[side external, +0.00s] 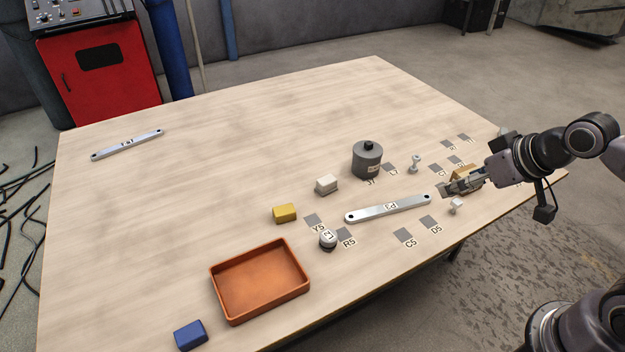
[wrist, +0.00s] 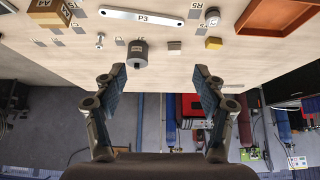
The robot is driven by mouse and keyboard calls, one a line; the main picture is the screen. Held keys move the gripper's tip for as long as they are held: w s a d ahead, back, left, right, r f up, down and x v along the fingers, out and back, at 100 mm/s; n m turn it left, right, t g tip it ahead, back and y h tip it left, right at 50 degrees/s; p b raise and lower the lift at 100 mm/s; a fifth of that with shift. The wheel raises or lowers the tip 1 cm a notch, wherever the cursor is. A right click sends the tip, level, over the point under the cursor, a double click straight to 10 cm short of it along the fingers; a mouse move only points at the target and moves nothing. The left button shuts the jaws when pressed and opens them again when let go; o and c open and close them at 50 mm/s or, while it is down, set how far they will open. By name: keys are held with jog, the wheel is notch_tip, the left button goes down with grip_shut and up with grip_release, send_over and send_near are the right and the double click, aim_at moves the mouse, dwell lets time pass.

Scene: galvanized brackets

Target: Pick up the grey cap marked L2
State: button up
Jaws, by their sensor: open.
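The grey cap marked L2 (side external: 328,238) stands on the wooden table beside the square labelled R5, behind the orange tray's right corner. In the wrist view the cap (wrist: 212,16) is near the top edge, right of the P3 bar. My gripper (side external: 446,189) is over the right part of the table, to the right of and well apart from the cap. In the wrist view my gripper (wrist: 160,72) has its two fingers spread wide with nothing between them.
The metal bar P3 (side external: 388,208) lies between cap and gripper. The orange tray (side external: 218,293) is front left. The table's far left is mostly clear.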

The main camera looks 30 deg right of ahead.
jog(key=n+g, duration=0.6)
jog(key=n, duration=0.7)
send_over(328, 235)
notch_tip(328, 235, down, 17)
jog(key=shift+h, duration=0.3)
notch_tip(328, 235, down, 5)
jog(key=shift+s+a+f, duration=0.1)
jog(key=shift+a+f, duration=0.05)
jog(key=shift+f, duration=2.7)
jog(key=c, duration=1.4)
